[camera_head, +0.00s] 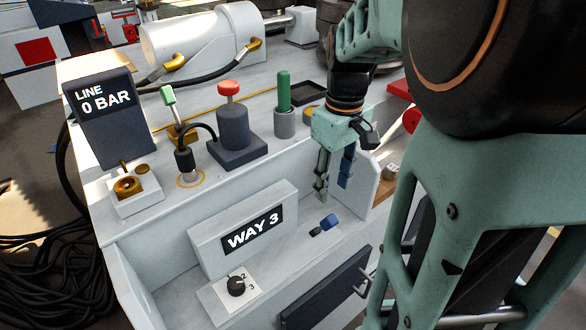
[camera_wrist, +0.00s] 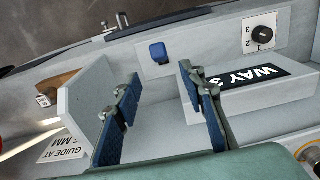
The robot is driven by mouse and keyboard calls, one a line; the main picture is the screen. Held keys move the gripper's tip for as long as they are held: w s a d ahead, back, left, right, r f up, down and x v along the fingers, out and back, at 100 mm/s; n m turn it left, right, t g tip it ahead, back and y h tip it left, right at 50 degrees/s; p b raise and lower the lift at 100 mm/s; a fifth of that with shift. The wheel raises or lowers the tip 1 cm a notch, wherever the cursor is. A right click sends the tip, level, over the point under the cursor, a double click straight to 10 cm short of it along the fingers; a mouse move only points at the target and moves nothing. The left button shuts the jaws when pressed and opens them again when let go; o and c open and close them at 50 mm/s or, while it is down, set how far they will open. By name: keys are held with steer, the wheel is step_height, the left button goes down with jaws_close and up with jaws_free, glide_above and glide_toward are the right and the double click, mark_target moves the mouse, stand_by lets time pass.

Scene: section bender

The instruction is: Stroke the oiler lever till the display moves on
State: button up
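A short lever with a blue end (camera_head: 329,222) sticks out in the recess at the front of the grey bench, right of the display reading "WAY 3" (camera_head: 252,231). I take it for the oiler lever. In the wrist view its blue end (camera_wrist: 158,53) lies beyond the fingertips, between them and apart from both. My gripper (camera_head: 333,187) points down above and slightly behind the lever. It is open and empty; in the wrist view both blue-padded fingers (camera_wrist: 160,78) stand well apart. The display (camera_wrist: 262,78) is beside the right finger.
A black selector knob (camera_head: 236,286) marked 2 and 3 sits below the display. A second screen (camera_head: 104,110) reads "LINE 0 BAR". Red-topped (camera_head: 232,120) and green-topped (camera_head: 284,105) posts stand on the ledge behind.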

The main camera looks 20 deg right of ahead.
mark_target(330, 215)
steer(key=shift+f, duration=0.35)
step_height(330, 215, down, 10)
steer(key=shift+s+b, duration=0.1)
steer(key=shift+b, duration=0.3)
steer(key=shift+c, duration=0.4)
jaws_close()
